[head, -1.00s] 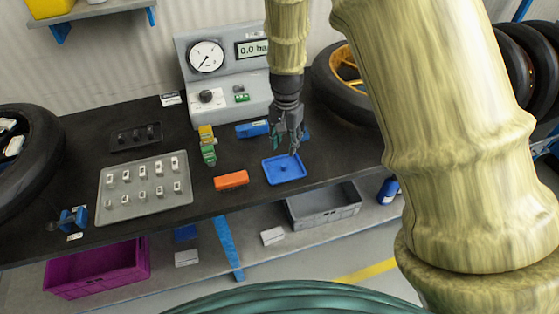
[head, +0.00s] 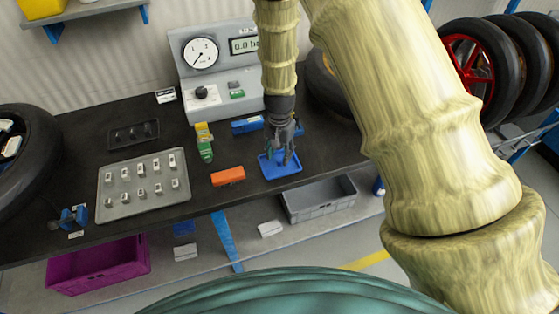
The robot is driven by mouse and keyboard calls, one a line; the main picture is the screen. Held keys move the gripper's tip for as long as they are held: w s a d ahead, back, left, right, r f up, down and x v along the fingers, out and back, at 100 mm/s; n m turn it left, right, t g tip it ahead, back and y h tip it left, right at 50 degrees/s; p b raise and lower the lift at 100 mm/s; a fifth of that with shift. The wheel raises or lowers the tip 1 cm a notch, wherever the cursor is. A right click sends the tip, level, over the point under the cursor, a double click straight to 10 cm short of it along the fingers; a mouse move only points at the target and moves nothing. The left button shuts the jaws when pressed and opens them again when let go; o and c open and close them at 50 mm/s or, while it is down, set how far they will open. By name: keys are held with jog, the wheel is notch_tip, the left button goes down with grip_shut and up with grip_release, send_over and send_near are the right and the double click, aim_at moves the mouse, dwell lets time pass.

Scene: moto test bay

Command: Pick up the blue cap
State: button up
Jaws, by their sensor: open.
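My gripper (head: 284,158) is open and points down over the shallow blue tray (head: 284,174) near the front edge of the black bench. Its fingertips are at or just above the tray's floor; I cannot tell whether they touch anything. A small blue round shape, which may be the blue cap, showed in the tray earlier. It is now hidden by the fingers or too small to make out.
An orange block (head: 228,176) lies left of the tray. A blue box (head: 248,125), a green and yellow item (head: 204,142) and the gauge unit (head: 212,85) are behind. A grey parts tray (head: 143,186) is farther left. A grey crate (head: 320,199) stands below.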

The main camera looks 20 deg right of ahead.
aim_at(279, 160)
jog(key=shift+f+p, duration=0.45)
jog(key=shift+f, duration=1.1)
jog(key=c, duration=0.8)
